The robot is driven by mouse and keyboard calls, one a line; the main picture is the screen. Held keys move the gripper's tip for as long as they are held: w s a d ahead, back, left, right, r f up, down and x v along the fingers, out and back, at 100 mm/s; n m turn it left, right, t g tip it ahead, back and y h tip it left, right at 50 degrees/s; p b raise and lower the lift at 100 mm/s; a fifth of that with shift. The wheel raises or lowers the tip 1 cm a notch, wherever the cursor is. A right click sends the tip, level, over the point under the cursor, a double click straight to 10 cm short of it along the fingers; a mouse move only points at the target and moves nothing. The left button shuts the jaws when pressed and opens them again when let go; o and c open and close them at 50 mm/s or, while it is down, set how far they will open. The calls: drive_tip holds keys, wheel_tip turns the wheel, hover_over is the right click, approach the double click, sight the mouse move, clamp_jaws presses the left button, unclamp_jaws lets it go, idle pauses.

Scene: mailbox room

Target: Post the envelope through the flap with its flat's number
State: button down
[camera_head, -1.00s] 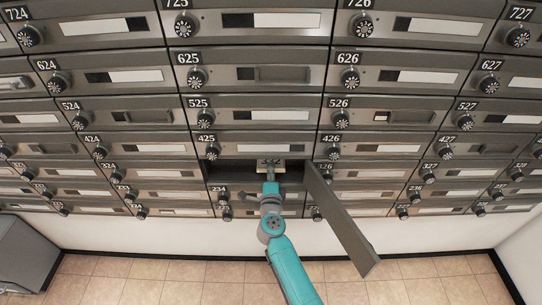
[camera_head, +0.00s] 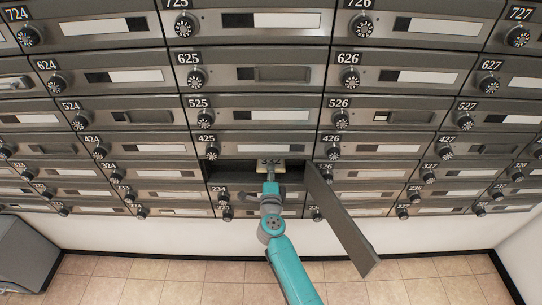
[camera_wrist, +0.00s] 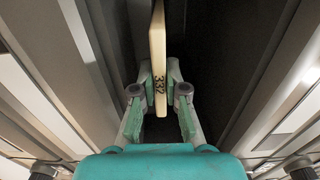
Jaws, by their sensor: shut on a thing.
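My gripper (camera_head: 270,178) is shut on a thin cream envelope (camera_head: 264,163). In the wrist view the envelope (camera_wrist: 157,45) stands on edge between the two teal fingers of my gripper (camera_wrist: 159,100), with the number 332 printed on its near edge. In the head view the envelope is at the mouth of an open, dark compartment (camera_head: 232,172) below box 425. I cannot tell how deep it reaches inside. A flap numbered 332 cannot be made out in these views.
The open compartment's door (camera_head: 342,220) swings out to the right, close beside my arm. Rows of closed grey mailboxes with dials and name slots fill the wall. A grey bin (camera_head: 25,255) stands at the lower left. The tiled floor (camera_head: 180,285) in front is clear.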

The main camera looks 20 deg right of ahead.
drive_tip(key=shift+r, duration=0.3)
drive_tip(key=v, duration=1.9)
